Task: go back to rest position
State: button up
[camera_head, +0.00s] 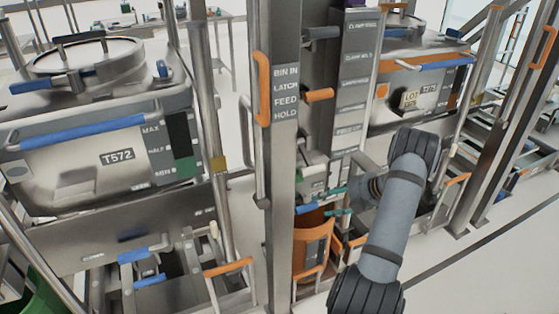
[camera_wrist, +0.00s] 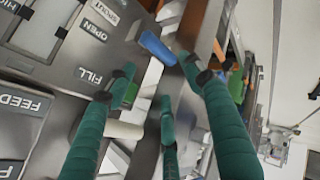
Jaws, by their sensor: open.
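My gripper (camera_head: 337,200) is in the middle of the head view, at the end of my grey arm, beside the labelled metal column. Its teal fingers point left, above an orange bin (camera_head: 313,245). In the wrist view my gripper (camera_wrist: 152,88) shows its teal fingers spread apart, with nothing held between them. A blue handle (camera_wrist: 157,48) lies just beyond the fingertips, in front of a metal panel with OPEN and FILL labels (camera_wrist: 89,76). I cannot tell whether any finger touches it.
A metal bin T572 (camera_head: 75,165) with a blue bar stands at left. Another metal bin (camera_head: 425,85) stands behind my arm. A post (camera_head: 283,150) with an orange handle (camera_head: 263,88) rises close left of my gripper. Open floor (camera_head: 480,270) lies at lower right.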

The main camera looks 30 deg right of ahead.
aim_at(306, 206)
jog(key=x, duration=1.1)
jog(key=shift+w+f, duration=0.25)
jog(key=shift+f, duration=0.05)
jog(key=shift+s+d+f, duration=0.1)
jog(key=shift+d, duration=0.05)
